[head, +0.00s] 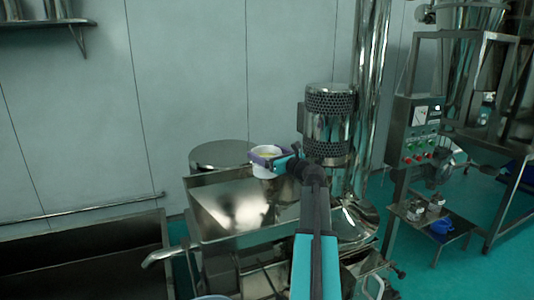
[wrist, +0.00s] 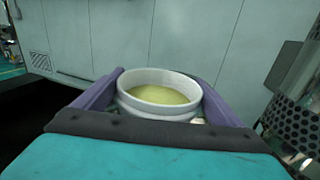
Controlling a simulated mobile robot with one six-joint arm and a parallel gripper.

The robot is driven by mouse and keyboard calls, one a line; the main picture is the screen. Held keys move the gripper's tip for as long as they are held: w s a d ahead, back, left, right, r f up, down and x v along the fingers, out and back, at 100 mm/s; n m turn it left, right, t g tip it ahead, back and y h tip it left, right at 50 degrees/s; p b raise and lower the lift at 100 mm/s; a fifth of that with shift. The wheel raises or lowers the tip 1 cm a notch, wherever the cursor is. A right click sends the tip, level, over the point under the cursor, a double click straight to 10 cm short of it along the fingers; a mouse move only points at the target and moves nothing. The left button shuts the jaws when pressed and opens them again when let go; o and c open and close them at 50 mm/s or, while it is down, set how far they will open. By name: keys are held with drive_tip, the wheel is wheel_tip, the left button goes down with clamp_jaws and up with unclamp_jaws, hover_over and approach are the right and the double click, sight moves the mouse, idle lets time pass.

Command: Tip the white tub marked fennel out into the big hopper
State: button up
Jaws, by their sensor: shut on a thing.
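The white tub (head: 265,164) is held in my gripper (head: 266,160), above the far side of the steel hopper. In the wrist view the tub (wrist: 158,78) sits upright between the purple fingers of my gripper (wrist: 158,100), with pale yellow-green contents showing inside its rim. No marking can be read on it. The big hopper (head: 225,205) is the wide, shiny steel pan in the middle of the head view, below and in front of the tub. My arm reaches over its right side.
A round steel lid or drum (head: 219,153) stands behind the hopper. A perforated steel cylinder (head: 330,115) and a tall shiny pipe (head: 372,90) rise close on the right. A control panel (head: 418,130) stands further right. A dark trough (head: 90,250) lies at lower left.

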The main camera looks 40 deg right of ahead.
drive_tip(key=shift+r+p, duration=0.1)
drive_tip(key=shift+p, duration=0.25)
drive_tip(key=shift+d+m+p, duration=0.1)
drive_tip(key=shift+m+p, duration=1.7)
drive_tip(key=shift+p, duration=1.15)
drive_tip(key=shift+m+p, duration=1.1)
drive_tip(key=shift+p, duration=0.15)
drive_tip(key=shift+m, duration=2.8)
drive_tip(key=shift+r+m, duration=0.5)
drive_tip(key=shift+m, duration=0.35)
drive_tip(key=shift+r+m, duration=0.45)
drive_tip(key=shift+m, duration=0.4)
